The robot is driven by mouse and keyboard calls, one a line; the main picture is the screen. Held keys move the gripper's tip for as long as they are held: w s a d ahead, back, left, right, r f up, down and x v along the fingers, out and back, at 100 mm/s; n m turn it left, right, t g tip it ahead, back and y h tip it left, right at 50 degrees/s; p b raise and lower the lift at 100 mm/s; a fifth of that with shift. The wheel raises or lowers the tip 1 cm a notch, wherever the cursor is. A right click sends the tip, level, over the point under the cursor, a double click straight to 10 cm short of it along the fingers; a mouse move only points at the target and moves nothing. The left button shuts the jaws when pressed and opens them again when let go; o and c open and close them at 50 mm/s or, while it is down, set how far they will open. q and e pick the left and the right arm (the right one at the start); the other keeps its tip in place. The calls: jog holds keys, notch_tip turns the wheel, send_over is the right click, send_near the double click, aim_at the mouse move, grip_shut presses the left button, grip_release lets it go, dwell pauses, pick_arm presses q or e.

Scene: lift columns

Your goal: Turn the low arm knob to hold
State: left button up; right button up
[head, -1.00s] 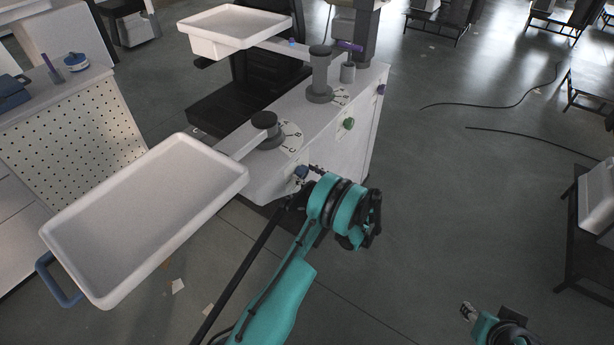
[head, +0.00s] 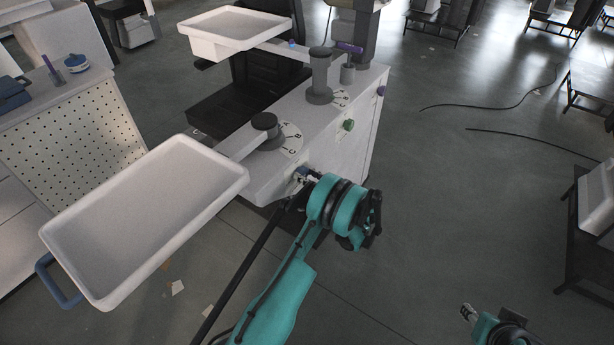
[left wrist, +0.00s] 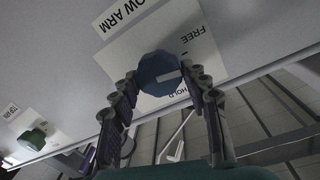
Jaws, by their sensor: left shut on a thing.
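The low arm knob (left wrist: 158,68) is blue and sits on a white plate (left wrist: 128,42) lettered "LOW ARM", with "FREE" and "HOLD" beside the knob. A pale mark crosses the knob's lower right part; I cannot tell exactly which word it points to. My left gripper (left wrist: 165,82) is shut on the knob, one finger on each side. In the head view the left gripper (head: 302,180) is at the front of the white cabinet (head: 342,150), and the knob there is mostly hidden. My right gripper (head: 468,311) is at the lower right, away from the cabinet, too small to read.
A green knob (head: 348,125) is further along the cabinet front; it also shows in the left wrist view (left wrist: 32,139). The low arm carries a large white tray (head: 140,222) left of my left arm. A smaller tray (head: 235,24) stands higher behind.

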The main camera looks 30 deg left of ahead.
pick_arm(q)
jog(key=m, duration=0.4)
jog(key=shift+w, duration=0.1)
jog(key=m, duration=0.3)
jog(key=shift+m+h, duration=0.3)
jog(key=shift+m, duration=0.1)
jog(key=m+g, duration=0.1)
jog(key=m, duration=0.3)
jog(key=shift+w, duration=0.1)
jog(key=shift+m, duration=1.4)
jog(key=shift+g, duration=0.3)
jog(key=o, duration=1.1)
jog(key=shift+f, duration=0.1)
jog(key=shift+o, duration=0.2)
